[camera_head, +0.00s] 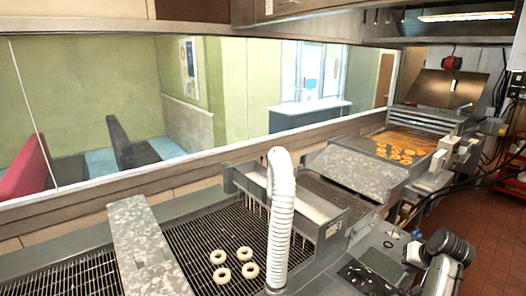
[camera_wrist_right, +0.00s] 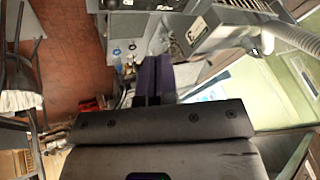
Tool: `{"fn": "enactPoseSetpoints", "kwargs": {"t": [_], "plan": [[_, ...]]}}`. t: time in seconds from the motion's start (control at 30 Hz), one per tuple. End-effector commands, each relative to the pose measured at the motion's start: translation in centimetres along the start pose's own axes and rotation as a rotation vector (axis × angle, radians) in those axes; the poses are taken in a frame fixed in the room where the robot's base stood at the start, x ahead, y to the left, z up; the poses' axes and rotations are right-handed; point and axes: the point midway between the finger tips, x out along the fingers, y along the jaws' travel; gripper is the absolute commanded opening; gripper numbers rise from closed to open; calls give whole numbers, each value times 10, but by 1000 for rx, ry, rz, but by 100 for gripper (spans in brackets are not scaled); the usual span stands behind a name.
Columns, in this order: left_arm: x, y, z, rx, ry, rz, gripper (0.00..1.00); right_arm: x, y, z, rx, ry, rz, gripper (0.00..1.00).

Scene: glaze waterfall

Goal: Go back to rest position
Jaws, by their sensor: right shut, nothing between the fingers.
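My right arm (camera_head: 446,246) shows at the lower right of the head view, black and white, over the floor side of the machine. In the right wrist view my right gripper (camera_wrist_right: 153,62) has its two dark purple fingers side by side, shut and empty. It touches no doughnut. My left gripper is in neither view.
Several pale ring doughnuts (camera_head: 247,271) lie on the wire conveyor. A white corrugated hose (camera_head: 281,215) rises beside the glazing unit (camera_head: 300,205). More doughnuts (camera_head: 402,152) sit in the fryer farther back. Red tiled floor (camera_head: 480,215) is open at the right.

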Motion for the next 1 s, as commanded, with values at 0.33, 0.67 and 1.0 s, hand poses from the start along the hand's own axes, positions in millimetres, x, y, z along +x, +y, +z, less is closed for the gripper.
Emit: {"fn": "enactPoseSetpoints", "kwargs": {"t": [0.33,0.67,1.0], "plan": [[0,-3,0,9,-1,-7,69,-158,-28,-49,42,483,-12,0],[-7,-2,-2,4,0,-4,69,-193,-84,52,-239,706,41,0],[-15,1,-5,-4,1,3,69,-125,-99,240,-562,510,26,0]]}}
